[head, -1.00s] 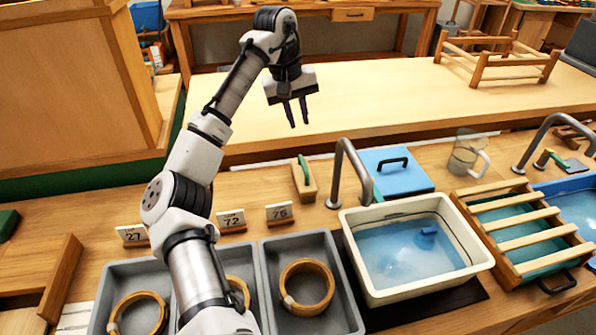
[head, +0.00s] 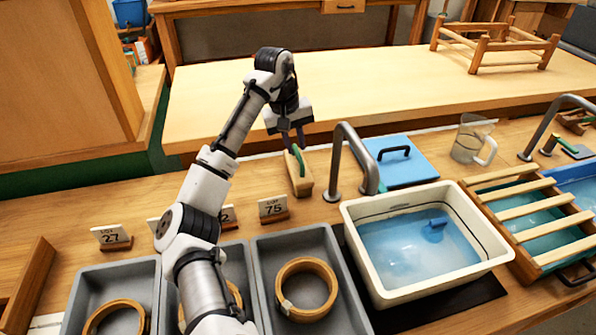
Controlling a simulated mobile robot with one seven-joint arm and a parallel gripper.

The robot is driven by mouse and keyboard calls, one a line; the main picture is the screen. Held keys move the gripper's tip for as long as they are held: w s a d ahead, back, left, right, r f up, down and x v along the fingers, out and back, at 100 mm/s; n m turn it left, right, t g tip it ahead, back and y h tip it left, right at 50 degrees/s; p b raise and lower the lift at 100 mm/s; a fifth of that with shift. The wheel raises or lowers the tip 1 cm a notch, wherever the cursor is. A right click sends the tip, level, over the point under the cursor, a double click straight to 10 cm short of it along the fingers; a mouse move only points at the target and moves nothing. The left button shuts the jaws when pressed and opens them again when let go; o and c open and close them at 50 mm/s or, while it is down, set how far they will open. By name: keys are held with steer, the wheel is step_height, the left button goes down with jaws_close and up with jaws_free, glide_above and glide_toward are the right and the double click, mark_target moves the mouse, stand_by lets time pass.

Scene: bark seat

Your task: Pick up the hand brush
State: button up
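A small wooden block with a green strip along its top (head: 302,185) stands on the bench behind the grey trays, left of the tap; it looks like the hand brush. My gripper (head: 293,146) points down directly at its far upper end. The two dark fingers are apart, with the green top close to their tips. I cannot tell whether the fingers touch it or are around it. Nothing is held clear of the bench.
A curved metal tap (head: 345,160) rises close right of the brush, before a blue lidded box (head: 405,165). A white basin of water (head: 482,243) stands in front. Grey trays with wooden rings (head: 306,282) and number cards (head: 272,207) lie nearer.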

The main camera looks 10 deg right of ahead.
mark_target(298, 153)
steer(key=f, duration=0.3)
steer(key=d+f, duration=0.1)
steer(key=f, duration=0.1)
steer(key=shift+w+p, duration=0.3)
steer(key=shift+p, duration=0.1)
jaws_close()
